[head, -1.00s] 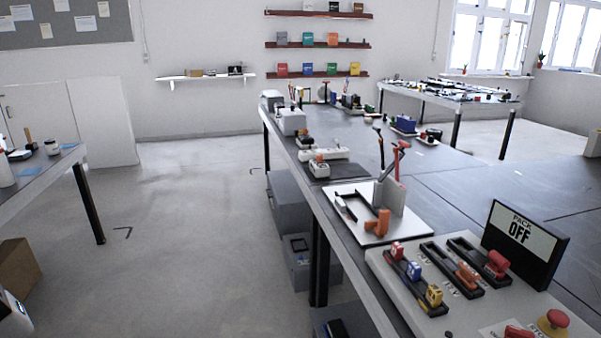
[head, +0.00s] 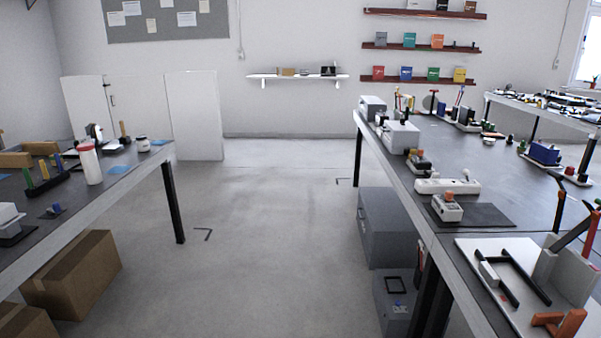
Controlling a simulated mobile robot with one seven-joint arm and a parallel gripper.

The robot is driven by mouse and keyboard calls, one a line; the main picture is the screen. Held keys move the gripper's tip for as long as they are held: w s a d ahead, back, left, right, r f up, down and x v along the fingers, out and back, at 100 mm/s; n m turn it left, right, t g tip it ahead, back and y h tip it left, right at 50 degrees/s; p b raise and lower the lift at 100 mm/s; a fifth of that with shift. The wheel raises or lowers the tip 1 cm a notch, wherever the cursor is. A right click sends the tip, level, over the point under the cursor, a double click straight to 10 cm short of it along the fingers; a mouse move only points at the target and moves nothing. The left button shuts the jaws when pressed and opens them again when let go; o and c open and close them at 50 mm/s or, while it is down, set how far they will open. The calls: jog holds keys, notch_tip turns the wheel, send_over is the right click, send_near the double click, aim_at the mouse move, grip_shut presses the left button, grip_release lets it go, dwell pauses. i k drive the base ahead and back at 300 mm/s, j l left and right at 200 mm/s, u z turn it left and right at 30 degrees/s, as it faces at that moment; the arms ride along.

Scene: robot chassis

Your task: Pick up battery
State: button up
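I cannot pick out a battery for certain in the head view. A blue block (head: 544,153) stands on the right workbench, but it is too small to tell what it is. Grey-white box-like units (head: 400,136) stand near that bench's far left corner. A small white device with an orange top (head: 447,208) sits on a dark mat at its left edge. My gripper is not in view.
The long right workbench (head: 512,223) carries a white board (head: 475,259) with tools. A left workbench (head: 112,186) holds a white bottle (head: 90,164); cardboard boxes (head: 72,275) lie below. Grey cabinets (head: 391,228) stand under the right bench. The floor between is clear.

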aim_at(382, 119)
jog(key=i, duration=3.8)
jog(key=i+j+z, duration=0.1)
jog(key=i+z, duration=0.15)
jog(key=i, duration=0.3)
jog(key=i+j+z, duration=0.25)
jog(key=i, duration=0.3)
jog(key=i+j+z, duration=0.15)
jog(key=i+z, duration=0.2)
jog(key=z, duration=0.15)
jog(key=i+j+z, duration=0.3)
jog(key=z, duration=0.15)
jog(key=i+j+z, duration=0.5)
jog(key=i+j, duration=0.25)
jog(key=i, duration=0.2)
